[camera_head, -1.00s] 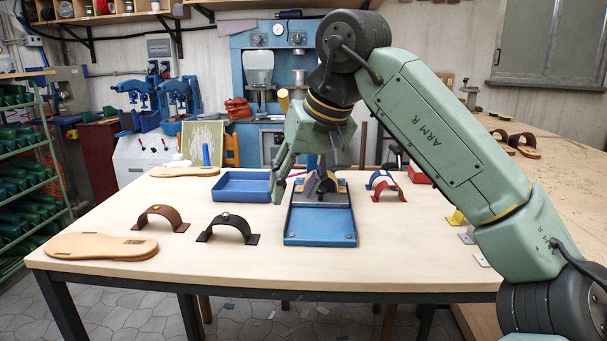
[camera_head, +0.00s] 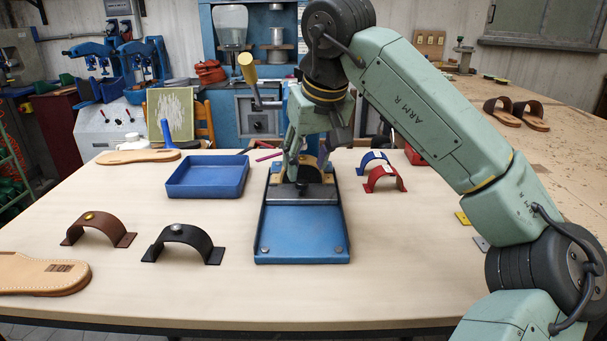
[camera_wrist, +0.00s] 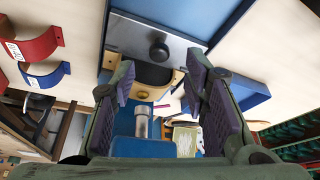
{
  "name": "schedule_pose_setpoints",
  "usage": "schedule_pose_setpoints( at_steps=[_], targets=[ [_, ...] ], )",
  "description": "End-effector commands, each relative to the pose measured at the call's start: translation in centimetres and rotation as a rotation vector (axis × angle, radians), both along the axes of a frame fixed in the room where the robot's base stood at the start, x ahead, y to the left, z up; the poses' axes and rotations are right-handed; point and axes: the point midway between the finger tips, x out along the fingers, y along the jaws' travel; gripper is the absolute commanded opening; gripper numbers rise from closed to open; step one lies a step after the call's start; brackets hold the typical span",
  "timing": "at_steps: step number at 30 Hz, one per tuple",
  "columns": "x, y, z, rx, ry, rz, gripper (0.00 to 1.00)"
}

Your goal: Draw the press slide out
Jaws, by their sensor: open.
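The blue press (camera_head: 302,240) lies flat on the table, with a grey metal slide plate (camera_head: 320,194) across its bed. A dark round knob (camera_head: 302,187) stands on the plate. In the wrist view the knob (camera_wrist: 159,50) and plate (camera_wrist: 125,35) show clearly, just beyond my fingertips. My gripper (camera_head: 308,165) is over the rear part of the press. Its purple-padded fingers (camera_wrist: 163,85) are spread, with nothing held between them. Behind the plate, a dark curved form on a wooden block (camera_wrist: 155,76) shows between the fingers. In the head view the fingers partly hide it.
A blue tray (camera_head: 207,192) stands left of the press. Brown (camera_head: 98,237) and black (camera_head: 184,251) straps stand front left, near a sole (camera_head: 40,275). Red (camera_head: 384,180) and blue (camera_head: 372,158) straps stand close on the right.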

Motion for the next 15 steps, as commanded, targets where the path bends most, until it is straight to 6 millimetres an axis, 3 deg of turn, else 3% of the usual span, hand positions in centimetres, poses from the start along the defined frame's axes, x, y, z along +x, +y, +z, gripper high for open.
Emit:
schedule_pose_setpoints(
  at_steps=[6, 15],
  targets=[
    [1.2, 0.5, -3.2, 0.001, 0.003, 0.000, 0.41],
    [1.8, 0.7, -4.6, 0.001, -0.001, -0.001, 0.41]
  ],
)
